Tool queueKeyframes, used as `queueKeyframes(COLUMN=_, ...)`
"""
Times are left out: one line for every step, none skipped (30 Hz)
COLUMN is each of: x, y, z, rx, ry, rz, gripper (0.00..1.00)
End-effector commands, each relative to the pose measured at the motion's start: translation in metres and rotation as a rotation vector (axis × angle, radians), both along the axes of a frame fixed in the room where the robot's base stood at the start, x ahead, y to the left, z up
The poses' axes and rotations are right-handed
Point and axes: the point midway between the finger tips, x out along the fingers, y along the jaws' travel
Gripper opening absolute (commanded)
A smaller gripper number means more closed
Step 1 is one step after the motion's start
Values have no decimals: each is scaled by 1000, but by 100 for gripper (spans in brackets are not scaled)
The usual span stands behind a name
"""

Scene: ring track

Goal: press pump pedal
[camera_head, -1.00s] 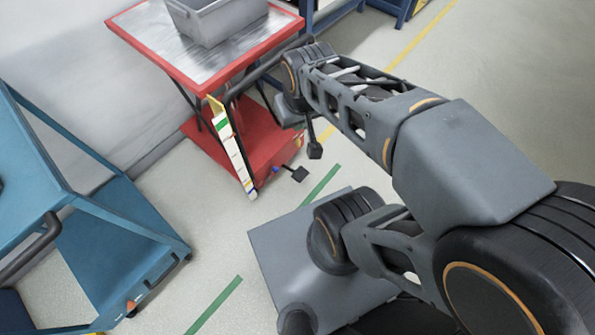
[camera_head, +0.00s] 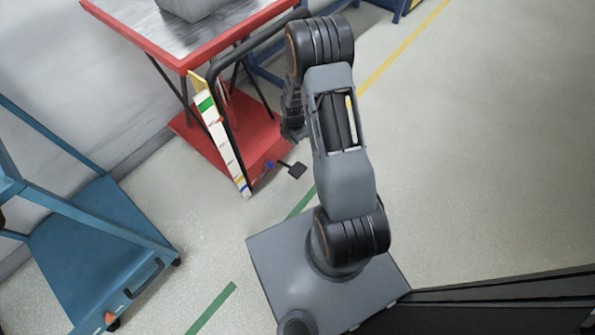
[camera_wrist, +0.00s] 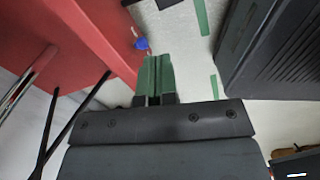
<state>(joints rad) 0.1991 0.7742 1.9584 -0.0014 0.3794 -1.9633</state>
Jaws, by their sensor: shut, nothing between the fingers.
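The pump pedal (camera_head: 292,170) is a small black pad on a short stalk, low at the front right of the red lift table (camera_head: 225,135). A small blue part (camera_head: 269,165) sits beside it. In the wrist view, the blue part (camera_wrist: 141,43) shows just beyond my fingers, and a dark piece at the top edge (camera_wrist: 163,4) looks like the pedal, mostly cut off. My gripper (camera_wrist: 154,62) has green fingers closed together with nothing between them. They point toward the pedal area, apart from it. In the head view my arm hides the fingers.
The red table carries a grey bin (camera_head: 190,8) and has a black handle bar at its near side. A blue cart (camera_head: 95,240) is at left. Floor at right is open.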

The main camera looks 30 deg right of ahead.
Motion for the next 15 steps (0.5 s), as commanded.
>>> queueKeyframes(x=-2, y=-3, z=-23, rx=1, ry=11, rz=52, gripper=0)
queueKeyframes(x=-3, y=-4, z=-32, rx=2, ry=17, rz=84, gripper=0)
queueKeyframes(x=-4, y=-5, z=-43, rx=2, ry=19, rz=122, gripper=0)
queueKeyframes(x=-4, y=-6, z=-49, rx=1, ry=21, rz=146, gripper=0)
queueKeyframes(x=-5, y=-7, z=-55, rx=2, ry=24, rz=166, gripper=0)
queueKeyframes(x=-6, y=-7, z=-60, rx=3, ry=26, rz=188, gripper=0)
queueKeyframes(x=-6, y=-8, z=-64, rx=2, ry=27, rz=202, gripper=0)
queueKeyframes(x=-6, y=-8, z=-66, rx=3, ry=28, rz=212, gripper=0)
queueKeyframes(x=-7, y=-9, z=-69, rx=3, ry=28, rz=224, gripper=0)
queueKeyframes(x=-7, y=-9, z=-70, rx=2, ry=29, rz=229, gripper=0)
queueKeyframes(x=-7, y=-9, z=-71, rx=2, ry=29, rz=232, gripper=0)
queueKeyframes(x=-7, y=-9, z=-71, rx=2, ry=29, rz=235, gripper=0)
queueKeyframes(x=-7, y=-9, z=-71, rx=2, ry=29, rz=236, gripper=0)
queueKeyframes(x=-7, y=-9, z=-71, rx=2, ry=29, rz=236, gripper=0)
queueKeyframes(x=-7, y=-9, z=-71, rx=2, ry=29, rz=235, gripper=0)
